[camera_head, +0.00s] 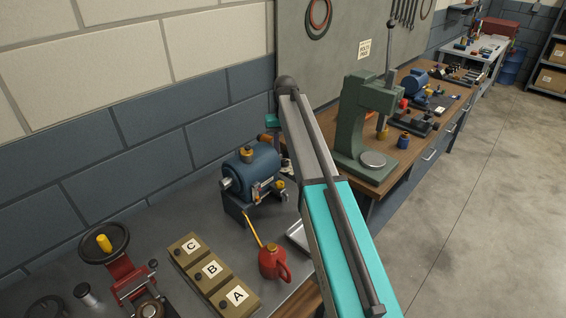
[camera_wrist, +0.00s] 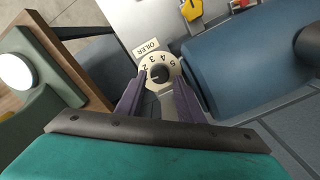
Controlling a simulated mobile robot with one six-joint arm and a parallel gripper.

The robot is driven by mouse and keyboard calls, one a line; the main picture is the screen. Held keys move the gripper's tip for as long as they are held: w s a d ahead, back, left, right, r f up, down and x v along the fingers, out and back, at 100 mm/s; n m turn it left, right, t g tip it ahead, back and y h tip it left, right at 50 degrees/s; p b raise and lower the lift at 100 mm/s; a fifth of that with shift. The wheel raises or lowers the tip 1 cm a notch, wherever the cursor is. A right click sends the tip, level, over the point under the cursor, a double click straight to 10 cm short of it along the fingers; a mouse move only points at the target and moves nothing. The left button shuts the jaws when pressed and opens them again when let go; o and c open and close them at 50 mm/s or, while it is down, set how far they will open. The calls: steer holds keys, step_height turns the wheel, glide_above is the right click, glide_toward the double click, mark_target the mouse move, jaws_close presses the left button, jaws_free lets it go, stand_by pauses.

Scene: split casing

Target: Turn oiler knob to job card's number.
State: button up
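The oiler knob (camera_wrist: 158,74) shows in the wrist view as a small dark knob on a pale round dial (camera_wrist: 172,62) with printed numbers. A white OILER label (camera_wrist: 146,48) sits beside it. My gripper (camera_wrist: 159,86) has two purple fingers, one on either side of the dial's near part, with a gap between them. I cannot tell if they touch the knob. In the head view the blue machine (camera_head: 257,168) stands on the grey bench, with my arm reaching above it; the knob and fingertips cannot be made out there. No readable job card shows.
A red oil can (camera_head: 273,262) and a board with blocks marked A, B and C (camera_head: 212,272) are in front of the machine. A green press (camera_head: 362,125) stands to the right. The machine's blue body (camera_wrist: 255,62) lies close right of my fingers in the wrist view.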

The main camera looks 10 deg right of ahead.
mark_target(284, 162)
steer(key=shift+f+b, duration=0.55)
steer(key=shift+f, duration=0.95)
steer(key=c, duration=0.6)
steer(key=shift+a, duration=0.3)
steer(key=shift+c, duration=0.9)
steer(key=shift+d, duration=0.2)
